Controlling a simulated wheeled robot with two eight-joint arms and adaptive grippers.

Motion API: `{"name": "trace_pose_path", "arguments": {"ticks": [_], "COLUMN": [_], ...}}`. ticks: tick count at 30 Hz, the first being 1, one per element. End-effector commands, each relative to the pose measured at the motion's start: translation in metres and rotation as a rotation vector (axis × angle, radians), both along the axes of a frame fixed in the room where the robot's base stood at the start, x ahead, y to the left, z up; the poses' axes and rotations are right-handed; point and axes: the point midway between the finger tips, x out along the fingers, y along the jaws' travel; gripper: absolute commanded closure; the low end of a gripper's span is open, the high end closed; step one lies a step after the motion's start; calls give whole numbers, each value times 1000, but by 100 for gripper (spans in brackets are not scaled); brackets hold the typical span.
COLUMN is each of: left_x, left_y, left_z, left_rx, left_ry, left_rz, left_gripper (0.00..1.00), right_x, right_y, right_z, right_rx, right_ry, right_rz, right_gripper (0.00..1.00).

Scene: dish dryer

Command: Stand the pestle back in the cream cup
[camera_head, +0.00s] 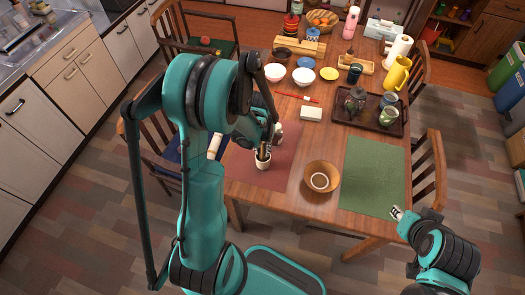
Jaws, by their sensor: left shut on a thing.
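The cream cup (262,161) stands upright on the reddish-brown placemat, with several dark and wooden utensils sticking out of it. A pale wooden cylinder, which looks like the pestle (214,147), is held tilted by the table's left edge, left of the cup. My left gripper (224,139) is shut on it, above and left of the cup; its fingers are mostly hidden behind my own arm. My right gripper (398,212) is near the front right corner of the table, by the green placemat; its jaws are too small to judge.
A wooden bowl (322,175) stands right of the cup. The green placemat (373,178) is bare. White bowls (303,76) and a pale block (311,114) are farther back. Chairs stand around the table.

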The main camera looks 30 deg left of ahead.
Motion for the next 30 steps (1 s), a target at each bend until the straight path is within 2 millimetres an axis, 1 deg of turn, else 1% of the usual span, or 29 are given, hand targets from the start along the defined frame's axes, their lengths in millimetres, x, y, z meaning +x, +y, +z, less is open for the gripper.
{"name": "trace_pose_path", "arguments": {"ticks": [1, 7, 11, 12, 14, 15, 25, 28, 30], "left_x": [0, 0, 0, 0, 0, 0, 0, 0, -1], "left_y": [0, 0, 0, 0, 0, 0, 0, 0, 0], "left_z": [-5, -3, -7, -7, -6, -6, -3, 8, 21], "left_rx": [0, 0, 0, 0, 0, 0, 0, 0, 0], "left_ry": [0, 0, 0, 0, 0, 0, 0, 0, 0], "left_rz": [0, 0, 0, 0, 0, 0, 0, 0, 0], "left_gripper": [100, 100, 100, 76, 60, 57, 57, 57, 57], "right_x": [0, 0, 0, 0, 0, 0, 0, 0, 0], "right_y": [0, 0, 0, 0, 0, 0, 0, 0, 0], "right_z": [-2, -1, -5, -5, -4, -4, -1, 4, 9], "right_rx": [0, 0, 0, 0, 0, 0, 0, 0, 0], "right_ry": [0, 0, 0, 0, 0, 0, 0, 0, 0], "right_rz": [0, 0, 0, 0, 0, 0, 0, 0, 0], "right_gripper": [70, 70, 70, 70, 70, 70, 70, 70, 70]}}
